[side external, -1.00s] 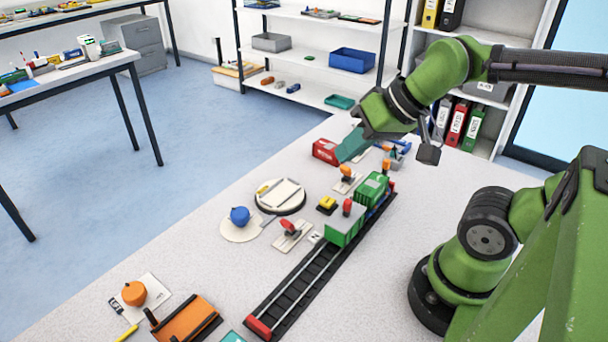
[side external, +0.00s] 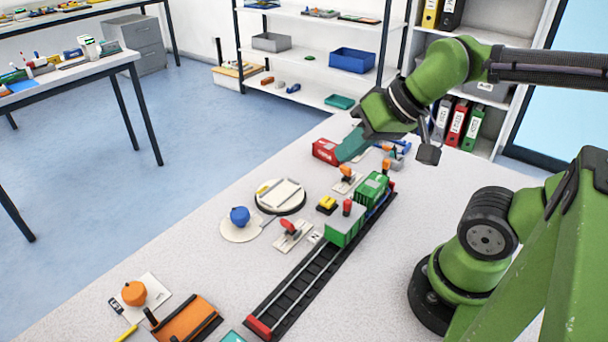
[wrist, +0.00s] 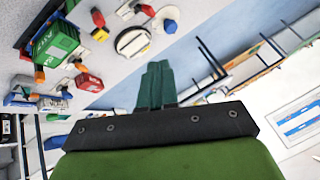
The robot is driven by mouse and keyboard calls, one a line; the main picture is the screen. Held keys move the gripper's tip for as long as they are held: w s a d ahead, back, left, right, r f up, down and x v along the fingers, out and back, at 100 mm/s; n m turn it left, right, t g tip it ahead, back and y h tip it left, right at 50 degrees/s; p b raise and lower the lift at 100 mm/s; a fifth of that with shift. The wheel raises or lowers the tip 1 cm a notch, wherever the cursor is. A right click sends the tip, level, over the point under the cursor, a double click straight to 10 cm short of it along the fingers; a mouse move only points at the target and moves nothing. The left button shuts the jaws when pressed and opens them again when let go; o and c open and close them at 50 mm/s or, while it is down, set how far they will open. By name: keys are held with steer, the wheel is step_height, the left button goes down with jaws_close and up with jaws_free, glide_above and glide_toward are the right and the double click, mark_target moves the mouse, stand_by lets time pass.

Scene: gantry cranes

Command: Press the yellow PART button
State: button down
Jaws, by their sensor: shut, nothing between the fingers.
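The yellow button (side external: 327,202) sits on a small black base on the pale worktop, left of the green train. My gripper (side external: 343,156) hangs above the far part of the worktop, beyond the button and apart from it. Its teal fingers slant down to the left and look closed together, with nothing between them. In the wrist view, the fingers (wrist: 158,65) lie side by side.
A green wagon (side external: 345,226) stands on the dark track (side external: 297,287) right of the button. A red lever (side external: 289,227), an orange knob (side external: 346,170), a round turntable (side external: 280,208) and a blue knob (side external: 239,216) surround it. A red box (side external: 325,150) is near my fingers.

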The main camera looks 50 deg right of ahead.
steer(key=w+d+f+m+g, duration=0.2)
steer(key=w+d+f+m, duration=0.1)
steer(key=d+f+m, duration=0.15)
steer(key=m+g+y, duration=0.1)
steer(key=m+y, duration=0.5)
steer(key=m, duration=1.8)
glide_above(331, 198)
step_height(331, 198, down, 7)
steer(key=shift+a+n, duration=0.1)
steer(key=shift+n, duration=0.15)
steer(key=shift+f, duration=4.4)
steer(key=shift+f, duration=0.4)
